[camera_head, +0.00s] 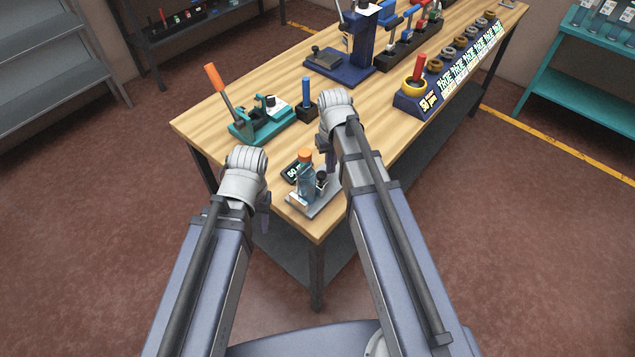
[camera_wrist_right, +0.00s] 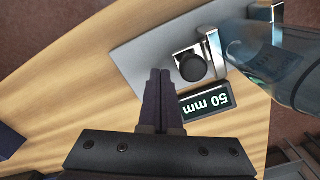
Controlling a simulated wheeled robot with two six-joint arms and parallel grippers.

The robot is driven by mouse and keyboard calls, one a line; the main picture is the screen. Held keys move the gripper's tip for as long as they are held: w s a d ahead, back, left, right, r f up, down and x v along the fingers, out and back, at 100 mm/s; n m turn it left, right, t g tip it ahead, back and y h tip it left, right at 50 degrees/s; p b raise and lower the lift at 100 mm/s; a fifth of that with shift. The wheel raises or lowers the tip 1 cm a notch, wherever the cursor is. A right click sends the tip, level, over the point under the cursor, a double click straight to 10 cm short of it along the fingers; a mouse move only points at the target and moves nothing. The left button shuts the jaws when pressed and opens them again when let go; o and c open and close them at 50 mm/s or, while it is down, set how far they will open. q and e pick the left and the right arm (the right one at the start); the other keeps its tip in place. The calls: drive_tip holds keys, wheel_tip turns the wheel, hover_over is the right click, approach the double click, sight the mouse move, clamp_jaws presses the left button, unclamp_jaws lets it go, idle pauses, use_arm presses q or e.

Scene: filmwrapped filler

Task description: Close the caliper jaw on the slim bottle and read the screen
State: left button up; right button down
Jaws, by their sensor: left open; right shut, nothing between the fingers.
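The slim bottle (camera_head: 306,178) is clear blue with an orange cap and stands upright on the caliper's grey base plate (camera_head: 318,208) at the table's near corner. In the right wrist view the bottle (camera_wrist_right: 285,75) is beside the metal caliper jaw (camera_wrist_right: 213,52); I cannot tell whether they touch. A black knob (camera_wrist_right: 190,66) sits on the sliding block. My right gripper (camera_wrist_right: 162,74) is shut and empty, just left of the knob. My left gripper (camera_head: 265,220) is open, left of the caliper; its fingers are mostly hidden.
A teal lever tool with an orange handle (camera_head: 214,82) and a blue-handled block (camera_head: 306,98) stand behind the caliper. A blue press (camera_head: 357,45) and a sign stand with several rings (camera_head: 444,66) lie farther back. Bare wood lies between.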

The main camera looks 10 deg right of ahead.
drive_tip(key=shift+f, duration=0.25)
drive_tip(key=shift+s+a, duration=0.5)
drive_tip(key=shift+a, duration=0.1)
idle(1.0)
drive_tip(key=shift+w+d, duration=0.15)
drive_tip(key=shift+w, duration=0.05)
drive_tip(key=shift+w+d, duration=0.2)
drive_tip(key=shift+d, duration=0.1)
drive_tip(key=shift+r, duration=0.15)
wheel_tip(320, 180, up, 6)
drive_tip(key=p, duration=0.6)
idle(0.4)
